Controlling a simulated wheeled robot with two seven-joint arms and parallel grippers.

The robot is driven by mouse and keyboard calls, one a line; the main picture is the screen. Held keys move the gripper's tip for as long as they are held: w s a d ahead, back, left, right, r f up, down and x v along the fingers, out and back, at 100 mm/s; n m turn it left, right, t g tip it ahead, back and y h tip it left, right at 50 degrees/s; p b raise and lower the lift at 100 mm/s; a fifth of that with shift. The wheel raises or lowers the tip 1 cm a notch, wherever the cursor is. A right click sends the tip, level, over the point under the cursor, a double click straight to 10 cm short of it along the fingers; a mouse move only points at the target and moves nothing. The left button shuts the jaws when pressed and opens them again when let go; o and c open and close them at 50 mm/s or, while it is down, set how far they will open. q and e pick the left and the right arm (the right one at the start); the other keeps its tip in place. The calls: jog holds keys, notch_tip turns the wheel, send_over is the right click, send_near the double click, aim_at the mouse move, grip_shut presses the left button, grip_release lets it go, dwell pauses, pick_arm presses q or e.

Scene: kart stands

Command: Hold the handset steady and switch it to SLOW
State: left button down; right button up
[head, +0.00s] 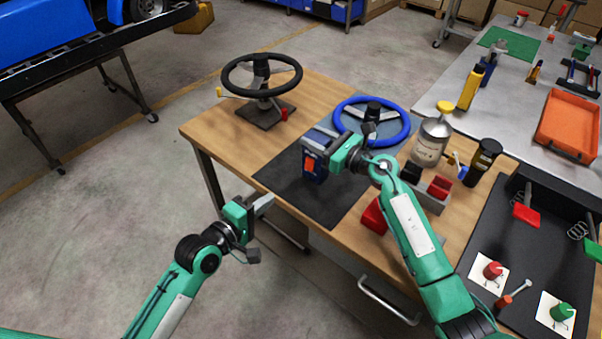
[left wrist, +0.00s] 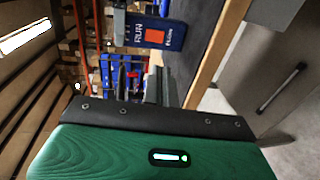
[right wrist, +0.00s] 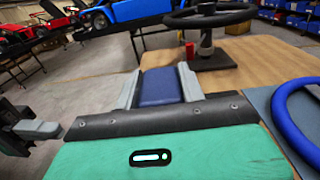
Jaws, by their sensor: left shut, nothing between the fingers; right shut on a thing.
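The handset (head: 319,177) is a blue box with an orange switch piece (head: 309,163) on its face. My right gripper (head: 322,147) is shut on it over the dark mat; in the right wrist view the blue body (right wrist: 160,86) sits between the fingers. In the left wrist view the handset (left wrist: 177,36) shows RUN and a second small label, hard to read, either side of the orange piece. Which position the switch is in I cannot tell. My left gripper (head: 268,203) is shut and empty, in front of the table edge, apart from the handset.
The dark mat (head: 285,180) covers the table's front edge area. A black steering wheel (head: 262,88) on a stand and a blue steering wheel (head: 338,118) stand behind.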

aim_at(308, 169)
pick_arm(q)
jog(key=x, duration=1.3)
jog(key=shift+w+d, duration=0.35)
jog(key=shift+w, duration=0.05)
jog(key=shift+w+d+f, duration=0.2)
jog(key=shift+w, duration=0.1)
jog(key=shift+s, duration=0.1)
jog(key=s+a+f, duration=0.2)
jog(key=s+a, duration=0.6)
jog(key=s, duration=0.3)
jog(key=shift+s, duration=0.2)
jog(key=shift+d+f, duration=0.1)
pick_arm(e)
jog(key=shift+f, duration=0.1)
